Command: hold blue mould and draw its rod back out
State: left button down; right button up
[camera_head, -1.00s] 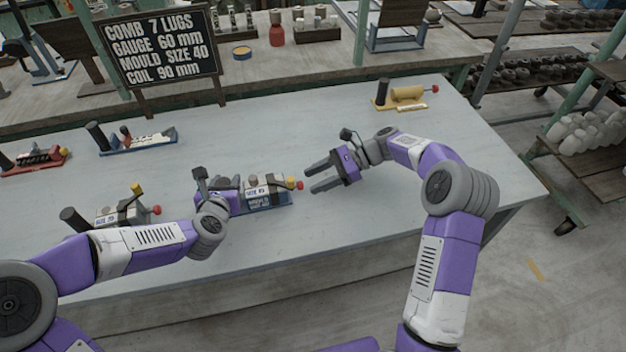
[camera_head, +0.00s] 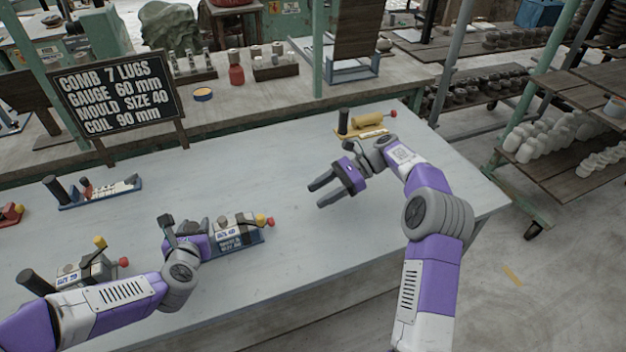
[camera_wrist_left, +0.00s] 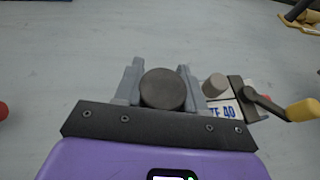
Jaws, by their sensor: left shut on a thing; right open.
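The blue mould (camera_head: 236,243) lies on the grey table, with a blue base, a pale block and a size 40 label. A red knob (camera_head: 270,222) is at its right end, beside a yellow lever ball (camera_head: 261,219). My left gripper (camera_head: 200,240) is shut on the mould's dark round handle (camera_wrist_left: 162,90), one finger on each side. The label and yellow ball (camera_wrist_left: 303,110) also show in the left wrist view. My right gripper (camera_head: 317,194) is open and empty, apart from the red knob, up and right of it. The rod's shaft cannot be made out.
A grey mould (camera_head: 75,275) sits at the front left, partly behind my left arm. Another blue-based mould (camera_head: 98,190) and a red one (camera_head: 10,214) lie further left. A yellow mould (camera_head: 366,122) is behind my right gripper. A black sign (camera_head: 118,97) stands at the back. The table between is clear.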

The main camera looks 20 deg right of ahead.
pick_arm(q)
jog(key=c, duration=0.7)
grip_release()
jog(key=shift+d+f, duration=0.1)
jog(key=shift+f, duration=0.05)
jog(key=shift+o, duration=0.7)
jog(key=shift+s, duration=0.1)
